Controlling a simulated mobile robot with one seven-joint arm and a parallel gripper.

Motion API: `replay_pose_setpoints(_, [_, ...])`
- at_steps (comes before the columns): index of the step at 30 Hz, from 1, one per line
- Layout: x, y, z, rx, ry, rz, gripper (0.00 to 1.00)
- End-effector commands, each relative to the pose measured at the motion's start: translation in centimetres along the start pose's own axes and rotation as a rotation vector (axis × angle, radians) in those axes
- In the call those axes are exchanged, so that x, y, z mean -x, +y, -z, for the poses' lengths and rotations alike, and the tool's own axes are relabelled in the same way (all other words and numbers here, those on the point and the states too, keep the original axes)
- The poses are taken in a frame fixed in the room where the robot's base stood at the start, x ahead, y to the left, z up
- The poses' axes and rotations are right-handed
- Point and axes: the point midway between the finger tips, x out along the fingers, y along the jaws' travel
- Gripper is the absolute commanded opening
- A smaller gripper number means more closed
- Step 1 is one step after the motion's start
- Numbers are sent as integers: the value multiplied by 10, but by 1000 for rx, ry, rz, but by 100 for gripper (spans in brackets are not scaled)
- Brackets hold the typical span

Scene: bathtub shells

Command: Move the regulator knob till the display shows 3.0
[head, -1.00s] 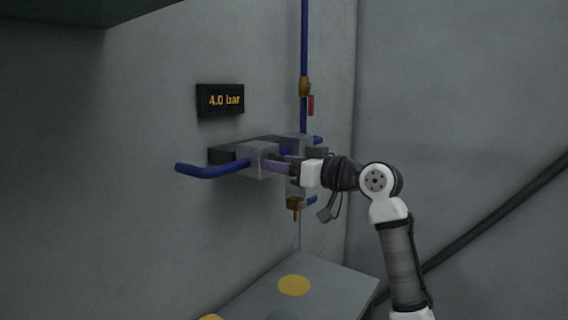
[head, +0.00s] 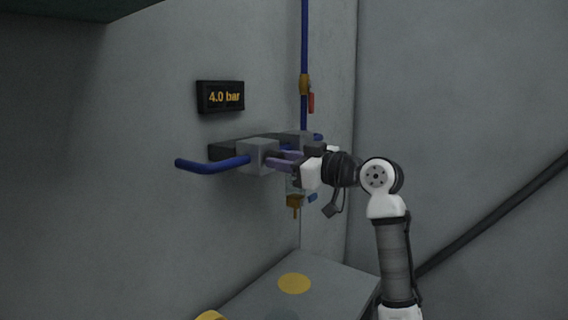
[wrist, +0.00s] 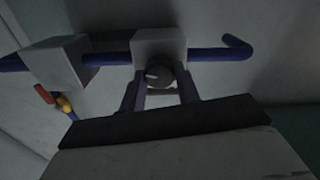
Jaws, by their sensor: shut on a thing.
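The display (head: 220,97) on the wall reads 4.0 bar in yellow digits. Below it, the regulator is a grey block (head: 257,157) with a blue pipe. In the wrist view, the round dark knob (wrist: 159,75) with a pale mark sits on the front of the grey block. My gripper (head: 274,158) reaches in from the right, its purple fingers at the block's front face. The fingers stand on both sides of the knob and are shut on it. In the head view the fingers hide the knob.
A second grey block (head: 299,140) is on the same line behind my gripper. A vertical blue pipe (head: 304,45) with a brass fitting and red handle (head: 311,103) runs above. A dark diagonal pipe (head: 500,212) is at right.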

Motion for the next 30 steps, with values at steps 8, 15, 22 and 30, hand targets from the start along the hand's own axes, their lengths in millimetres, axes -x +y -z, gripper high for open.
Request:
replay_pose_setpoints(8, [0, -1, -2, 167, -1, 2, 9])
replay_pose_setpoints(15, [0, -1, -1, 246, -1, 2, 9])
replay_pose_setpoints(22, [0, 0, -1, 265, -2, 1, 9])
replay_pose_setpoints(30, [0, 0, -1, 265, -2, 1, 33])
